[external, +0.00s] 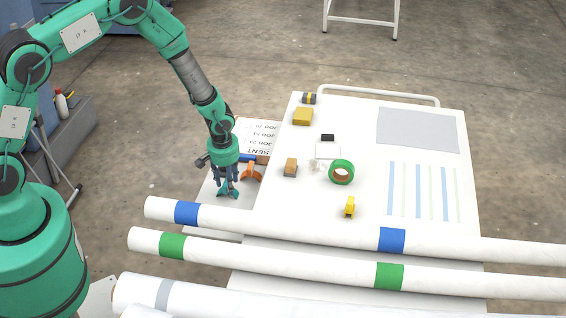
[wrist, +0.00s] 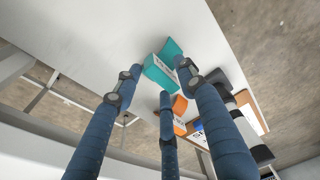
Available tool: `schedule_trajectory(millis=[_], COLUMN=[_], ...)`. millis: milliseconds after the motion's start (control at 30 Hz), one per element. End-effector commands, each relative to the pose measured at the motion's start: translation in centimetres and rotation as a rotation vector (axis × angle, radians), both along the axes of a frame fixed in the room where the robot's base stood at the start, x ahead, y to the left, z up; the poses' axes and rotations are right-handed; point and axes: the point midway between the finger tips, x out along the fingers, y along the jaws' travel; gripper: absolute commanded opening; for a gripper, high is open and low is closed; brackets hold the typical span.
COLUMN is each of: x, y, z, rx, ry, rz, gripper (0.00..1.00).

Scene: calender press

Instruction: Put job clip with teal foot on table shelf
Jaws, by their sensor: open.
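The job clip with the teal foot (external: 235,193) is at the left side of the table, low on a white side surface (external: 205,212). In the wrist view the teal clip (wrist: 158,74) lies between my fingertips, with a pale label on its side. My gripper (external: 227,186) is open, pointing down, its three blue fingers spread around the clip. In the wrist view my gripper (wrist: 160,76) has the right fingertip overlapping the clip's edge; I cannot tell whether it touches. An orange clip (external: 251,172) stands just right of it, and also shows in the wrist view (wrist: 178,113).
The white table (external: 290,215) holds a green tape roll (external: 341,172), a yellow clip (external: 349,207), a tan block (external: 291,164) and a yellow box (external: 303,116). A lettered board (external: 258,132) is behind my gripper. Long white rolls (external: 310,226) cross in front.

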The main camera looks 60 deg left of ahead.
Motion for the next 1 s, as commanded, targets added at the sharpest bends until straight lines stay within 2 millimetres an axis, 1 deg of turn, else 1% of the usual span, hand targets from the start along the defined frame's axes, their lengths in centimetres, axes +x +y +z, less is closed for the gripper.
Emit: schedule_trajectory(millis=[33,167,400,600,800,1000], x=[0.0,-0.2,-0.5,-0.8,-1.1,-1.2], y=[-0.1,-0.3,-0.7,-1.0,-1.2,-1.3], z=[0.7,2.4,6.3,9.3,11.0,11.4], rx=[0.0,0.0,0.001,0.0,0.0,0.0], ry=[-0.001,-0.002,-0.002,-0.003,-0.001,0.0], rz=[0.0,0.001,0.0,0.001,0.0,0.0], gripper=[0.4,0.4,0.4,0.4,0.4,0.4])
